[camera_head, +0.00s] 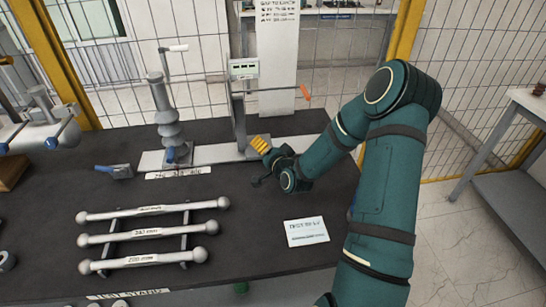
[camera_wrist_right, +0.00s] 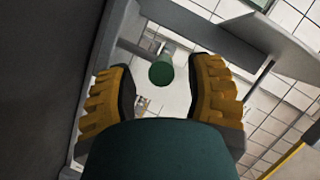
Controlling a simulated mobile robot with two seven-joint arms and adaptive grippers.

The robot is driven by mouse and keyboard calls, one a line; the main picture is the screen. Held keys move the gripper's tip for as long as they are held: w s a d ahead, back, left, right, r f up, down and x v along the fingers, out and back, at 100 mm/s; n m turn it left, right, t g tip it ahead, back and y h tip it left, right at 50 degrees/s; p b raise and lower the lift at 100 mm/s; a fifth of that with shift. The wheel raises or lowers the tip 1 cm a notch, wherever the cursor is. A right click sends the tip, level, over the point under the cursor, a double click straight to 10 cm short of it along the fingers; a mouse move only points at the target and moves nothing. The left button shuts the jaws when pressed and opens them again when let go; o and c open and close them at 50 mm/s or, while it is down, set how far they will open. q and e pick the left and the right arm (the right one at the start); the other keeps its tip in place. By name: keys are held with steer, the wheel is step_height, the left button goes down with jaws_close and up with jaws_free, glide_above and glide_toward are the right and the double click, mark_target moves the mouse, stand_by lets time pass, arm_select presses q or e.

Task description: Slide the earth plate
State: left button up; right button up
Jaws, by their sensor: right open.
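No part carries a readable label as the earth plate. A pale flat base plate (camera_head: 212,154) lies along the back of the dark table, with a grey ribbed bushing (camera_head: 170,128) and an upright post (camera_head: 238,118) on it. My right gripper (camera_head: 260,144) is beside the post's foot, its yellow fingers pointing up and left. In the wrist view its fingers (camera_wrist_right: 168,88) are open. A green cylinder (camera_wrist_right: 161,72) shows between them, apart from both. Whether the gripper touches the post or plate cannot be told. My left gripper is not in view.
A rack of several white rods (camera_head: 150,234) and a white card (camera_head: 306,231) lie on the dark table (camera_head: 255,235). A blue-handled tool (camera_head: 115,170) is at left. An orange-tipped bar (camera_head: 280,90) sticks out from the post. A wire fence stands behind.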

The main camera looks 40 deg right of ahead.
steer(key=v, duration=1)
steer(key=shift+s, duration=0.35)
steer(key=shift+d, duration=0.1)
